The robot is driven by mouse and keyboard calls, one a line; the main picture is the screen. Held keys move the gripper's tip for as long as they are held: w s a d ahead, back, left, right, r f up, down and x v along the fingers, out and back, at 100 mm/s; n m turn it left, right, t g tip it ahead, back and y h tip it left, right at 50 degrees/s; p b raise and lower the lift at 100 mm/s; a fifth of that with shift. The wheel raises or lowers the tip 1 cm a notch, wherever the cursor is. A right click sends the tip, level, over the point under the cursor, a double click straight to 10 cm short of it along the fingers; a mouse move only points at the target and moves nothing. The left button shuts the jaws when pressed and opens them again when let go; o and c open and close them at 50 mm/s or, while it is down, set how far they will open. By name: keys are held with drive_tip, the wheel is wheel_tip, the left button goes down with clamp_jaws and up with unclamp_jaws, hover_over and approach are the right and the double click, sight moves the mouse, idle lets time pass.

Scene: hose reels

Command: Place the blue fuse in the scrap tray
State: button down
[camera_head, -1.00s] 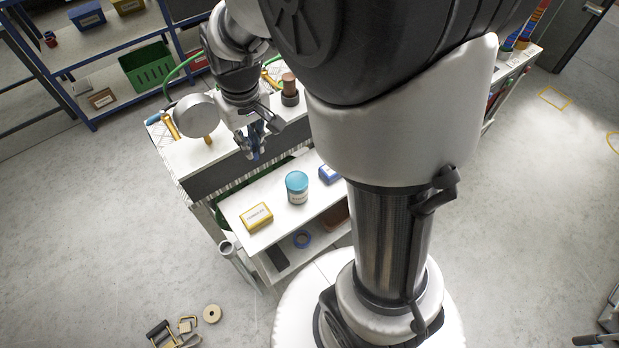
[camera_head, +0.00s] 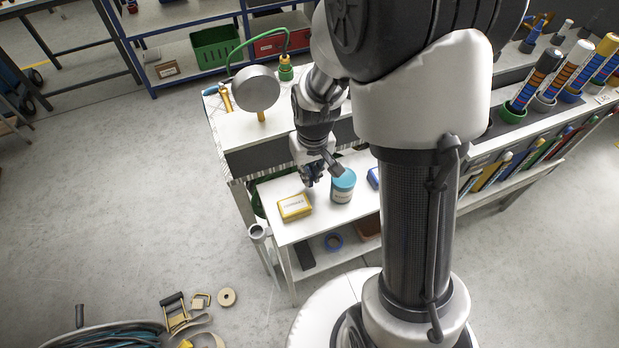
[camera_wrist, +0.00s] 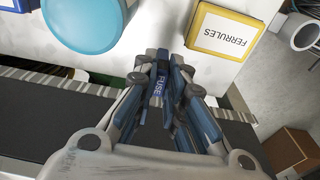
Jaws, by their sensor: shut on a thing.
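In the wrist view my gripper (camera_wrist: 165,70) is shut on the blue fuse (camera_wrist: 160,86), whose label reads FUSE. The fingers cover much of it. In the head view my gripper (camera_head: 313,178) is over the white shelf of the bench, between the yellow box and the blue-lidded jar; the fuse is too small to make out there. I cannot pick out a tray marked as scrap. A green container edge (camera_head: 257,204) shows at the left end of the white shelf, mostly hidden.
A yellow FERRULES box (camera_head: 294,207) and a blue-lidded jar (camera_head: 343,185) stand close on either side of my gripper. A lamp with a round head (camera_head: 255,89) stands on the upper surface. A green bin (camera_head: 216,48) sits on the blue rack behind.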

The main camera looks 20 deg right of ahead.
drive_tip(key=shift+f, duration=1.25)
drive_tip(key=shift+b, duration=0.3)
drive_tip(key=shift+f, duration=0.2)
drive_tip(key=c, duration=1.9)
unclamp_jaws()
drive_tip(key=shift+r, duration=0.1)
